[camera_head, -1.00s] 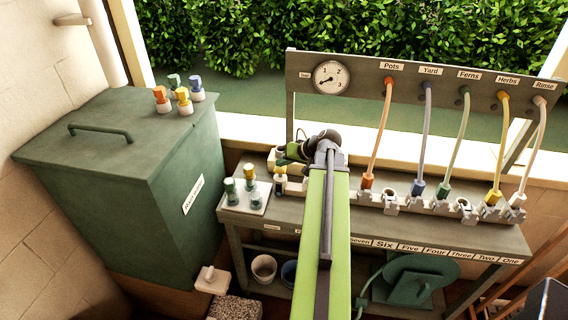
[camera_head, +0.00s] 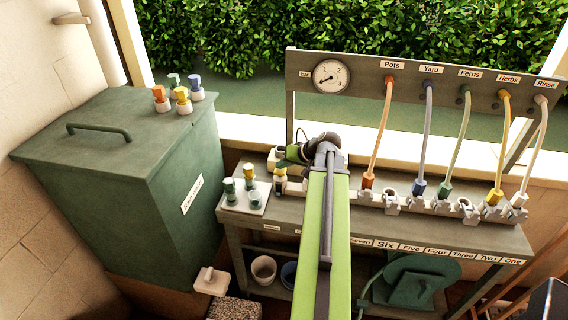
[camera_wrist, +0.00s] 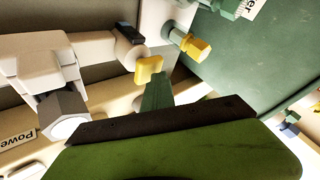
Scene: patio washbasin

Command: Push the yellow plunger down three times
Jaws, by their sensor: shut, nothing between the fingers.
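The yellow plunger (camera_head: 281,169) tops a small pale pump body at the left end of the bench, left of my arm. In the wrist view the plunger (camera_wrist: 149,68) shows just past my fingertips, on a pale cylinder. My gripper (camera_head: 286,163) is shut and empty, its dark green fingers reaching left over the plunger. In the wrist view the gripper (camera_wrist: 158,90) overlaps the plunger's edge. I cannot tell whether they touch. The gauge (camera_head: 331,77) on the back panel has its needle at the low left end.
A pale tray (camera_head: 237,207) with several green and yellow fittings sits just left of the pump. A green bin (camera_head: 130,160) stands further left. Several coloured hoses (camera_head: 377,135) run to fittings on the bench's right.

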